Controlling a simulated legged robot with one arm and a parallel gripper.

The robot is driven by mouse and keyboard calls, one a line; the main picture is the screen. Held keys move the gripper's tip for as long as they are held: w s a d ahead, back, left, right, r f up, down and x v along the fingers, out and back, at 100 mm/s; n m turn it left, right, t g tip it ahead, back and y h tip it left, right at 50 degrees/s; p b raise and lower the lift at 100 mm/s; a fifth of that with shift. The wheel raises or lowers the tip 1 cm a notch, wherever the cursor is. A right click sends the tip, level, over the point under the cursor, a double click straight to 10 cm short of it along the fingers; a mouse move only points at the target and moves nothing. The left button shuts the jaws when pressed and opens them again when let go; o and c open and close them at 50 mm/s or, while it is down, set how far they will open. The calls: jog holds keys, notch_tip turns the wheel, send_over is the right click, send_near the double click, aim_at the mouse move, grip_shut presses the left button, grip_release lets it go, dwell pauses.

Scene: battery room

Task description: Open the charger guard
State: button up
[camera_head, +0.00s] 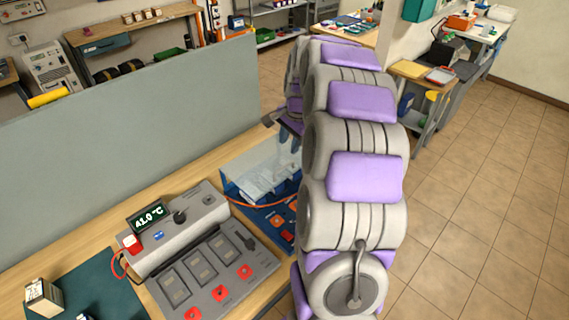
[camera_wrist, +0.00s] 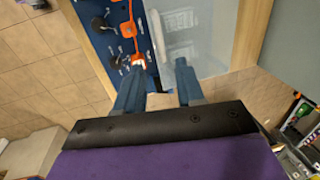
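The charger guard (camera_head: 262,172) is a clear panel standing over a blue charger board (camera_head: 270,217) at the table's right end. In the wrist view the clear guard (camera_wrist: 203,35) covers the right part of the blue board (camera_wrist: 103,28), which has orange and black fittings. My gripper (camera_wrist: 160,72) is open, its two blue-grey fingers apart at the guard's near edge. In the head view my arm hides most of the gripper and the guard's right side.
A grey charger unit (camera_head: 205,262) with a display reading 41.0 °C and red buttons is left of the guard. A small boxed battery (camera_head: 43,297) stands on a green mat (camera_head: 105,290). A grey partition (camera_head: 130,135) rises behind the table. The tiled floor (camera_head: 485,190) at right is clear.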

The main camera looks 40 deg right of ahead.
aim_at(284, 166)
jog(key=f, duration=0.3)
jog(key=w+f+b, duration=0.1)
jog(key=f, duration=0.4)
jog(key=shift+w+a+f, duration=0.35)
jog(key=shift+w+f, duration=0.05)
jog(key=shift+w+d+f, duration=0.1)
jog(key=shift+d+f, duration=0.1)
jog(key=shift+f, duration=0.4)
jog(key=shift+c, duration=0.3)
jog(key=shift+a, duration=0.1)
grip_shut()
